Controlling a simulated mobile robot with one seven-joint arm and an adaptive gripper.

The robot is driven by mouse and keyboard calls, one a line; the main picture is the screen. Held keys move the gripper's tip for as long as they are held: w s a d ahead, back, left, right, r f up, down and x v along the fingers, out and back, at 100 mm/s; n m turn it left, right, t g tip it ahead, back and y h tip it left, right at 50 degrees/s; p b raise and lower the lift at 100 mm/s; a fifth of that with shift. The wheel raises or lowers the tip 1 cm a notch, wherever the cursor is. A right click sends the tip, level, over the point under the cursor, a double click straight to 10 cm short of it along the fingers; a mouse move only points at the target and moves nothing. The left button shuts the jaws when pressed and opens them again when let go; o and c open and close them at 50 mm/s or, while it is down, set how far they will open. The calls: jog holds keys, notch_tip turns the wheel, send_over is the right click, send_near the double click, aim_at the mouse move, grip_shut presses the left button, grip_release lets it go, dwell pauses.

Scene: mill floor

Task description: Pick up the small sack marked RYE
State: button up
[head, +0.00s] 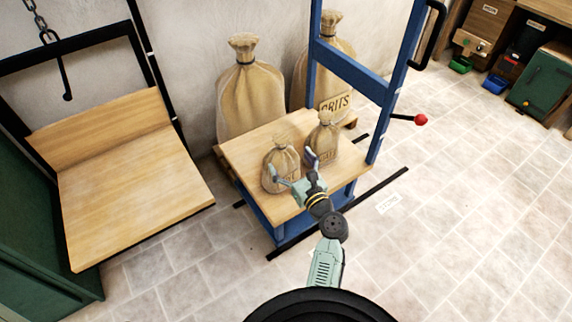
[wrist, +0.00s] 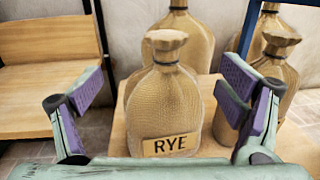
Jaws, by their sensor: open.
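The small sack marked RYE (wrist: 165,105) is tan, tied at the neck, and stands upright on a wooden platform. In the head view the same sack (head: 281,162) is the left one of two small sacks, its label partly hidden by my gripper. My gripper (head: 297,169) is open, its fingers at the near side of the sack. In the wrist view the gripper (wrist: 160,100) has one purple-padded finger on each side of the RYE sack, apart from it. The label faces the wrist camera.
A second small sack (head: 322,140) stands close to the right of the RYE sack. The platform (head: 240,150) belongs to a blue frame (head: 350,70). Large sacks (head: 249,95) stand behind it, one marked GRITS (head: 320,70).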

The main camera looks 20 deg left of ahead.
aim_at(283, 147)
jog(key=shift+o, duration=0.8)
jog(key=shift+x, duration=1.25)
jog(key=x, duration=0.5)
jog(key=shift+w+f+p, duration=0.35)
jog(key=shift+w+f, duration=0.05)
jog(key=shift+w, duration=0.1)
jog(key=shift+c, duration=0.6)
grip_shut()
jog(key=shift+r, duration=0.2)
